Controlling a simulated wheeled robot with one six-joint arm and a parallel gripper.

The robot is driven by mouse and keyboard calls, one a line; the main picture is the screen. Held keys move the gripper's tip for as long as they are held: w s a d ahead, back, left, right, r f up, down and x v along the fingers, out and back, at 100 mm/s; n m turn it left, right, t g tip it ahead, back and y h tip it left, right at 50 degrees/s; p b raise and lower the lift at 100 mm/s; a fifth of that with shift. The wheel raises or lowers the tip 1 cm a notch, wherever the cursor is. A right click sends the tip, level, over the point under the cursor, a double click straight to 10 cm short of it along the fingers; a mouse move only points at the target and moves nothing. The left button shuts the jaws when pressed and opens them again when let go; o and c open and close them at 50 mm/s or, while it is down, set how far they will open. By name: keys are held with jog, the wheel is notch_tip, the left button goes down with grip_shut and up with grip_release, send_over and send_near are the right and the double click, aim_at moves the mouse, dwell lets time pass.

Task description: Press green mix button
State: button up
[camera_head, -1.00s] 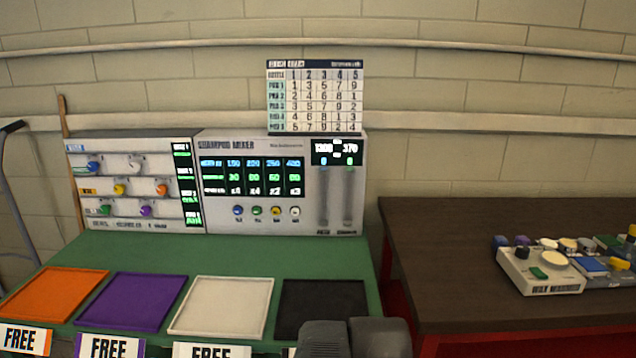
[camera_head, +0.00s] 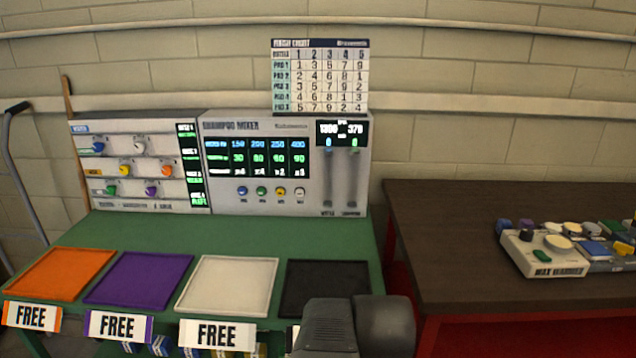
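The shampoo mixer (camera_head: 300,200) is a pale panel standing at the back of the green table. A row of small round buttons sits under its lit display: blue, then the green button (camera_head: 262,191), then yellow and white. The green button is unobstructed, and nothing touches it. Its label is too small to read. A dark grey part of my arm shows at the bottom centre, in front of the black tray and well short of the mixer. No gripper fingers show.
Orange, purple, white and black trays (camera_head: 327,288) lie on the green table (camera_head: 240,238), three with FREE signs. A knob panel (camera_head: 135,165) adjoins the mixer. A wax warmer (camera_head: 540,262) with its own green button stands on the dark table (camera_head: 450,235) at right.

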grip_shut()
dwell(1.4)
